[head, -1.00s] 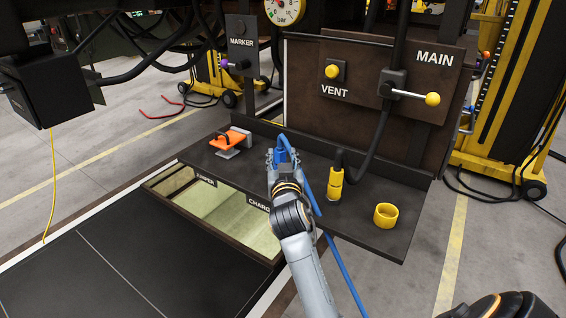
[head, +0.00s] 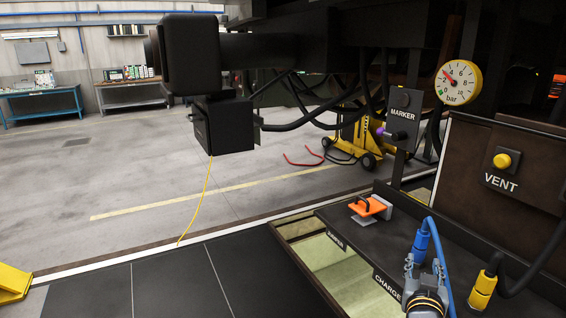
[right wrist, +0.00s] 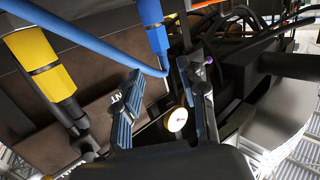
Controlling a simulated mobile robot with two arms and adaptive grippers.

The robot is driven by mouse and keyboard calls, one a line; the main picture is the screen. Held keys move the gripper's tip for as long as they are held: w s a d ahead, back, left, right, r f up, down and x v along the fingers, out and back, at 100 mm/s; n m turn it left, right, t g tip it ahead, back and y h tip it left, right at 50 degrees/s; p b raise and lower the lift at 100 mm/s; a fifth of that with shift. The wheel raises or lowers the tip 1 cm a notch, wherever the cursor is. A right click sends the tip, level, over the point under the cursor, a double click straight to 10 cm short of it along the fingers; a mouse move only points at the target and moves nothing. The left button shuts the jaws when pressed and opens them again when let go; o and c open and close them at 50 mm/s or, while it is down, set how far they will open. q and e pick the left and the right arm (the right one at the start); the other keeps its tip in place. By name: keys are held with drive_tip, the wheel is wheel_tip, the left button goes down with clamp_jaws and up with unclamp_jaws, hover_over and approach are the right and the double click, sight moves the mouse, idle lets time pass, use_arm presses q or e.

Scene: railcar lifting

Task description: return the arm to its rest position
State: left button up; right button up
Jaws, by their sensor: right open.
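My right gripper (head: 423,264) is at the lower right of the head view, low over the dark shelf (head: 350,222). Its two fingers are apart in the right wrist view (right wrist: 160,70), with nothing clamped between them. A blue hose connector (head: 421,241) stands just beyond the fingertips, and its blue hose (head: 441,262) runs down beside the gripper. The connector (right wrist: 152,28) and hose also show near the fingers in the right wrist view. Whether they touch a finger I cannot tell. My left gripper is not in view.
A yellow connector (head: 483,287) with a black hose stands right of the gripper. An orange-handled block (head: 370,207) lies on the shelf. The VENT panel (head: 478,165) rises behind. A black box (head: 224,125) hangs at upper left with a yellow cord. The floor at left is open.

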drive_tip(key=s+a+f+n+g+y, duration=0.35)
drive_tip(key=s+a+f+g, duration=0.2)
drive_tip(key=s+f, duration=0.75)
drive_tip(key=s+a+f+n+g+y, duration=0.25)
drive_tip(key=s+a+f, duration=0.25)
drive_tip(key=s, duration=0.4)
drive_tip(key=s+a+f+n+g+y, duration=0.1)
drive_tip(key=s+a+f+g+y, duration=0.25)
drive_tip(key=s, duration=0.55)
wheel_tip(320, 180, down, 26)
drive_tip(key=a+h+b, duration=0.1)
drive_tip(key=a+b, duration=0.1)
drive_tip(key=s+d+f+g, duration=0.1)
drive_tip(key=s+f, duration=0.8)
drive_tip(key=s+d+f+g+b, duration=0.1)
drive_tip(key=s+d+f, duration=0.1)
drive_tip(key=s+f, duration=0.7)
drive_tip(key=shift+d+f+n, duration=0.3)
drive_tip(key=shift+f+n, duration=0.1)
drive_tip(key=shift+f, duration=0.3)
drive_tip(key=shift+s, duration=0.15)
